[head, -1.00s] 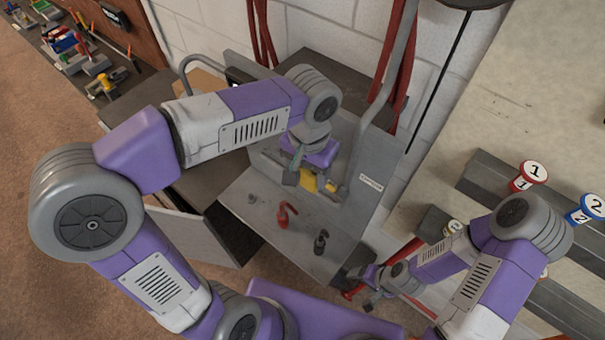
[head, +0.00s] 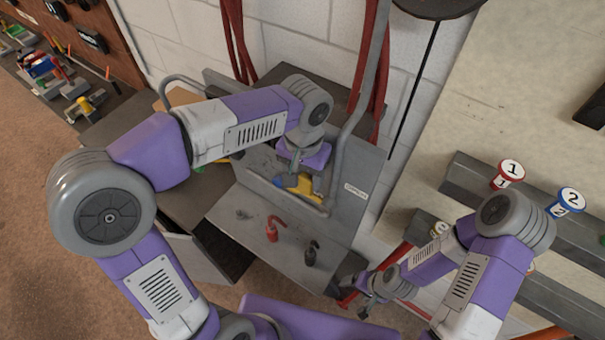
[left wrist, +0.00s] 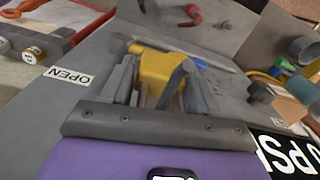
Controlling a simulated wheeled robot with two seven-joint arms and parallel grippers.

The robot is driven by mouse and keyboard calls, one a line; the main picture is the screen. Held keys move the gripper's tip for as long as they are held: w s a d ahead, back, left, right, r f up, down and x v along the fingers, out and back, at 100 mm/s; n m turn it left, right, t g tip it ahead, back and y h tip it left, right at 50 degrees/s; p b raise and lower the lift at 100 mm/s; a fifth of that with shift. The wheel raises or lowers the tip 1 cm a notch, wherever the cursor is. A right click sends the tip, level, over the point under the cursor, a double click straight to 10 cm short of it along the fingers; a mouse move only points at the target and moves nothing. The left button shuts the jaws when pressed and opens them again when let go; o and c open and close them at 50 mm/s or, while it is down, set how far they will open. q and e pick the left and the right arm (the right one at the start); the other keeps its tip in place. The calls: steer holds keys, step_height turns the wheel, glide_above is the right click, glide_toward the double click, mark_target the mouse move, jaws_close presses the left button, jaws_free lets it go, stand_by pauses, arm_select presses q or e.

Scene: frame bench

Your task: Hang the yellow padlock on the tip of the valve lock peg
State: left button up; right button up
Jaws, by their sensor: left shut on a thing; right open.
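The yellow padlock (left wrist: 160,70) shows between the two fingers of my left gripper (left wrist: 153,78) in the left wrist view. The gripper is shut on it, and the fingers hide parts of its sides. In the head view the yellow padlock (head: 306,187) is low at the grey back panel (head: 352,205), partly covered by my left gripper (head: 290,180). A grey rod (left wrist: 220,66) passes behind the padlock; I cannot tell whether it is the valve lock peg, or whether the shackle touches it. My right gripper (head: 367,306) is open and apart, at the lower right of the bench.
A bent grey pipe (head: 345,140) rises beside the panel. Numbered red (head: 508,173) and blue (head: 567,202) spools stand right.

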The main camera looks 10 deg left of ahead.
stand_by(0.4)
arm_select(q)
steer(key=o, duration=1.3)
steer(key=shift+c, duration=0.2)
step_height(320, 180, up, 8)
steer(key=shift+f, duration=0.2)
